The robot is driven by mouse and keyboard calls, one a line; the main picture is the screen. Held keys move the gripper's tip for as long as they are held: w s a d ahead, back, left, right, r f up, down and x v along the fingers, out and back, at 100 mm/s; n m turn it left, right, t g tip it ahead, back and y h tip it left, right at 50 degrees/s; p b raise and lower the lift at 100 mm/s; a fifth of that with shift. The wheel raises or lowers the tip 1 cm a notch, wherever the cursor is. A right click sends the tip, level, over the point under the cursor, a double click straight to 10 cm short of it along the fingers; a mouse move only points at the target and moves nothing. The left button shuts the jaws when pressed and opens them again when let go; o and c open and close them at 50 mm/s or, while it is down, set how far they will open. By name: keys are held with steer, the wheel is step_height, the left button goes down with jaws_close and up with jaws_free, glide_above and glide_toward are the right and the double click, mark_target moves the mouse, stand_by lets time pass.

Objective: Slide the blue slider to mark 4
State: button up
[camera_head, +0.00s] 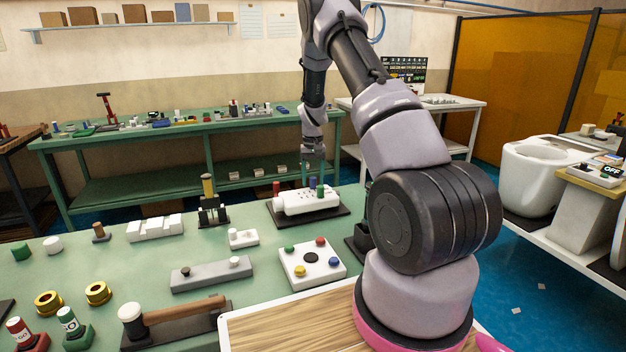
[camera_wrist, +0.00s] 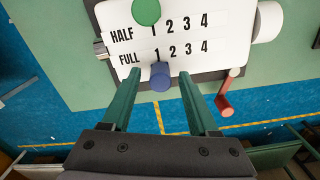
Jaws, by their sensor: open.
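The blue slider (camera_wrist: 160,76) is a round blue knob just below the 1 of the FULL row on a white panel (camera_wrist: 215,55) marked 1 to 4. A green knob (camera_wrist: 146,11) sits above the 1 of the HALF row. My gripper (camera_wrist: 161,82) is open, with one finger on each side of the blue knob; I cannot tell whether either finger touches it.
A red handle (camera_wrist: 226,95) stands right of my right finger in the wrist view. A white block with coloured buttons (camera_head: 312,275) and a small white switch block (camera_head: 243,238) lie nearer on the green table. A green bench (camera_head: 190,130) stands behind.

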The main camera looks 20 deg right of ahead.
jaws_close()
stand_by(1.4)
